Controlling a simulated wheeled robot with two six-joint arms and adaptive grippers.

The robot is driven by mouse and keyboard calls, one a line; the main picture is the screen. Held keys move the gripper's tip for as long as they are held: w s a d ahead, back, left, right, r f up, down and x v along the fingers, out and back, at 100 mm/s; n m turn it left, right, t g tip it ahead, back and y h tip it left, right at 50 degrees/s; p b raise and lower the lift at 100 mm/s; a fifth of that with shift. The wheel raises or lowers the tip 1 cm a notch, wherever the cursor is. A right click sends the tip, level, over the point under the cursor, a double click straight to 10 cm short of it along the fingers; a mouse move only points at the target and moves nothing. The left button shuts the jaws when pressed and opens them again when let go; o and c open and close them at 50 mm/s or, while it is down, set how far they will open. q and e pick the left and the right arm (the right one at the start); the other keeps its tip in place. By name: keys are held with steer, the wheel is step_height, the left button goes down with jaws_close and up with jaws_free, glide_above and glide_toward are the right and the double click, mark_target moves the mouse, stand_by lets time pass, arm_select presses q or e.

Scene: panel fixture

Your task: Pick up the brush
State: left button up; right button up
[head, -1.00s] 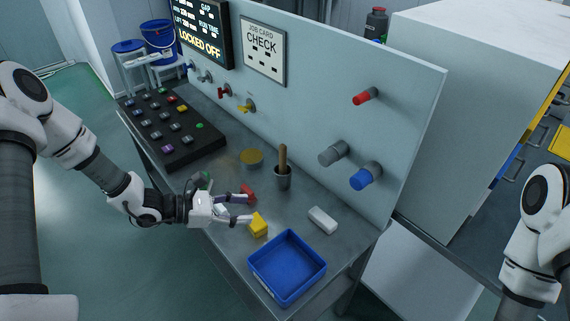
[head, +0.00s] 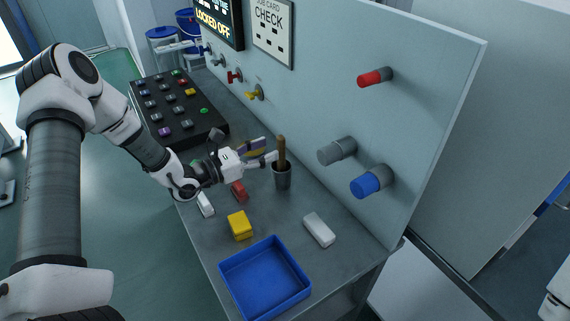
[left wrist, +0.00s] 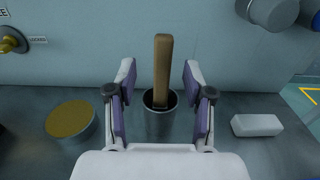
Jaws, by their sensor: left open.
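The brush shows as a wooden handle (head: 281,150) standing upright in a grey metal cup (head: 281,179) near the panel; its lower end is hidden in the cup. My left gripper (head: 268,152) is open and empty, its fingertips just left of the handle in the head view. In the left wrist view the handle (left wrist: 162,65) appears centred in the gap between the two purple-padded fingers (left wrist: 159,75), with clear space on both sides. The cup (left wrist: 158,120) sits beyond and below the fingers. My right gripper is out of view.
A blue tray (head: 222,282), a yellow block (head: 240,226), a white block (head: 319,230) and a red piece (head: 239,191) lie on the bench. A round tin (left wrist: 70,119) stands left of the cup. Knobs (head: 368,184) stick out from the panel.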

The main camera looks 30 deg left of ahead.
mark_target(278, 144)
arm_select(q)
steer(key=x, duration=0.1)
steer(key=p+x, duration=0.1)
steer(key=x, duration=0.2)
steer(key=shift+w+d+r, duration=0.1)
steer(key=shift+d+r, duration=0.25)
steer(key=shift+w+d+f, duration=0.15)
steer(key=shift+w, duration=0.2)
steer(key=shift+s, duration=0.15)
steer(key=c, duration=0.5)
jaws_close()
